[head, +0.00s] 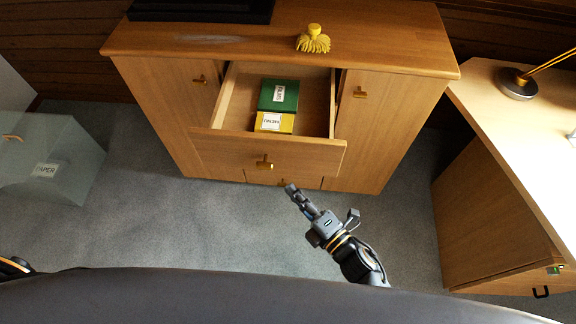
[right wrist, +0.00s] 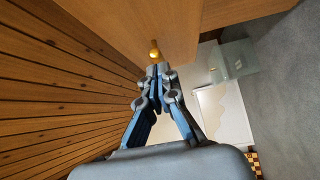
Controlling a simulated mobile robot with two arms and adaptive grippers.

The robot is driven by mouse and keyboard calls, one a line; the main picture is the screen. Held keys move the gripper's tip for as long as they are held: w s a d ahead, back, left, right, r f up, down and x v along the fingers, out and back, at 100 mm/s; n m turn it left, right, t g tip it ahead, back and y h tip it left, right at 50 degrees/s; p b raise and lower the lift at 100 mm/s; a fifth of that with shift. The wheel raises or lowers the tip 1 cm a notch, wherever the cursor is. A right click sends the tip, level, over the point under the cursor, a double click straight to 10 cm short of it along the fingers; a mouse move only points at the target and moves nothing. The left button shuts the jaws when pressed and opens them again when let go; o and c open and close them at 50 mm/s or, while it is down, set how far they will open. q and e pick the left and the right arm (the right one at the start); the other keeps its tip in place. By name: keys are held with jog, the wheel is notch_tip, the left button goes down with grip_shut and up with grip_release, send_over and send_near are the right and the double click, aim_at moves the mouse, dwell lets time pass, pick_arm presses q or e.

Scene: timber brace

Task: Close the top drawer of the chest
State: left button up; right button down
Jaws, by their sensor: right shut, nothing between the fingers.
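The wooden chest (head: 375,120) stands against the far wall. Its top drawer (head: 215,148) is pulled well out, with a brass handle (head: 265,163) on its front. A green box (head: 290,86) and a yellow box (head: 287,123) lie inside it. My right gripper (head: 290,187) is shut and empty, in front of and slightly right of the drawer front in the head view. In the right wrist view, its closed fingertips (right wrist: 156,72) point toward a brass knob (right wrist: 155,53), and I cannot tell whether they touch it.
A yellow brush-like object (head: 313,40) and a black tray (head: 200,10) sit on the chest top. A translucent paper bin (head: 75,165) stands at the left. A light desk (head: 490,110) with a lamp (head: 517,84) is at the right. Carpet (head: 150,220) before the chest is clear.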

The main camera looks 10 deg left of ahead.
pick_arm(q)
jog(key=shift+r+p, duration=0.45)
jog(key=shift+r, duration=0.15)
pick_arm(e)
jog(key=shift+w+a, duration=0.45)
jog(key=shift+w, duration=0.7)
jog(key=shift+w+a, duration=0.45)
jog(key=shift+w, duration=0.65)
jog(key=shift+w+a, duration=0.45)
jog(key=shift+w, duration=0.7)
